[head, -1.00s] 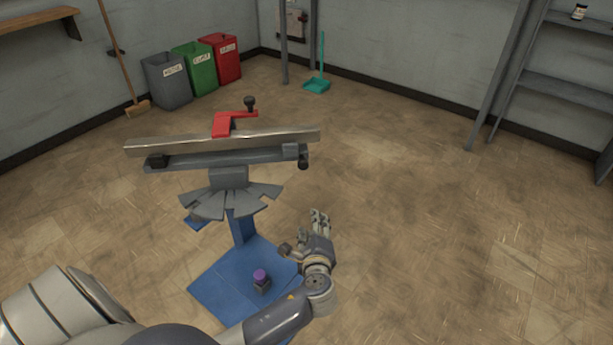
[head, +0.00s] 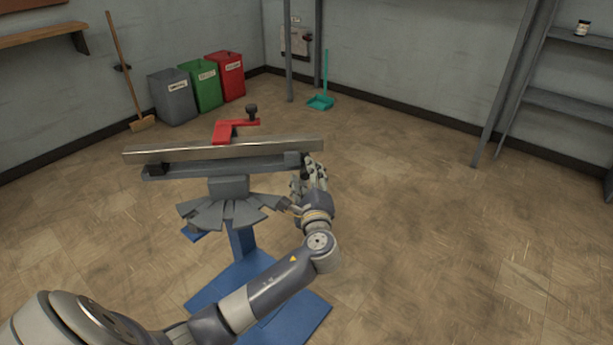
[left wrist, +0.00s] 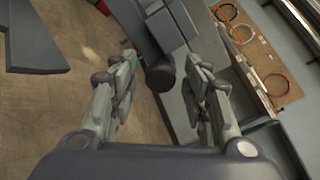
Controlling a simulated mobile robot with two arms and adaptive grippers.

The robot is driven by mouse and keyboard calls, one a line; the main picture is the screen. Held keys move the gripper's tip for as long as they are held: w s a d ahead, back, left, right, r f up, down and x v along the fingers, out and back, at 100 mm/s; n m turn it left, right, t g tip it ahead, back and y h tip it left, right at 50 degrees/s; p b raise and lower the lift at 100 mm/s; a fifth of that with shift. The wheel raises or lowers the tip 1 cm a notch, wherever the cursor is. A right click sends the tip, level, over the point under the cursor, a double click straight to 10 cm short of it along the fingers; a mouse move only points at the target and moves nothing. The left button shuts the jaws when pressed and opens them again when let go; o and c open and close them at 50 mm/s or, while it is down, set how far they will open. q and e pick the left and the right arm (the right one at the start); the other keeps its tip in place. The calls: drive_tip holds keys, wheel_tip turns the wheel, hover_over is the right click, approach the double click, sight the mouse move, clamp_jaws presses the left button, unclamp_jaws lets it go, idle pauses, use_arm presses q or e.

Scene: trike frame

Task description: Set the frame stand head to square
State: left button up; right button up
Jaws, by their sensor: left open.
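The frame stand has a blue base (head: 305,318), a blue post (head: 242,238), a fan of grey plates (head: 228,212) and a grey head (head: 228,165) holding a long silver bar (head: 220,148). A red crank (head: 224,130) with a black knob sits on top. The head looks slightly turned, its right end higher. My left gripper (head: 306,176) is open at the head's right end. In the left wrist view, the dark round end knob (left wrist: 160,76) appears between its open fingertips (left wrist: 160,62); contact cannot be told. My right gripper is out of view.
Grey, green and red bins (head: 200,85) stand by the back wall with a broom (head: 128,75) and a teal dustpan (head: 321,102). Shelves (head: 570,103) are at the right. Floor right of the stand is clear. In the left wrist view, a pegboard (left wrist: 255,50) holds rings.

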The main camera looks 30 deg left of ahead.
use_arm(q)
drive_tip(key=shift+w+a, duration=0.3)
drive_tip(key=shift+w, duration=0.05)
drive_tip(key=shift+c, duration=0.3)
clamp_jaws()
